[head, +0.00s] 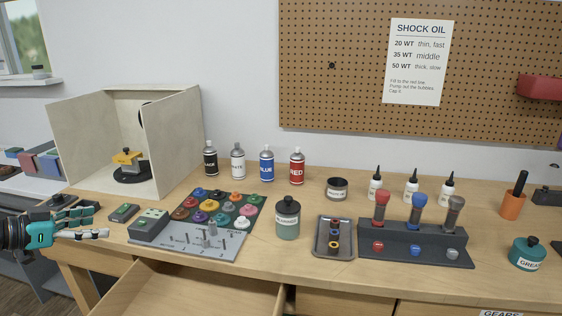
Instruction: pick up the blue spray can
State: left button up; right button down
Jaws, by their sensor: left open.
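The blue spray can (267,164) stands upright at the back of the workbench, near the wall. Its label reads BLUE. It is third in a row of cans, with a white can (238,162) to its left and a red can (297,166) to its right. My left gripper (106,222) is at the left front of the bench, open and empty, well apart from the blue can. My right gripper is not in view.
A black can (210,159) starts the row. A pale spray booth (75,142) stands at the back left. A green mat (251,217) with colored parts, a teal jar (287,221) and a shock stand (400,250) lie in front. An open drawer (190,292) juts out below.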

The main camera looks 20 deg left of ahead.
aim_at(266, 157)
jog(key=i+l, duration=0.25)
jog(key=i, duration=0.2)
jog(key=i+l, duration=0.25)
jog(key=i, duration=0.2)
jog(key=i+l, duration=0.3)
jog(key=i, duration=0.2)
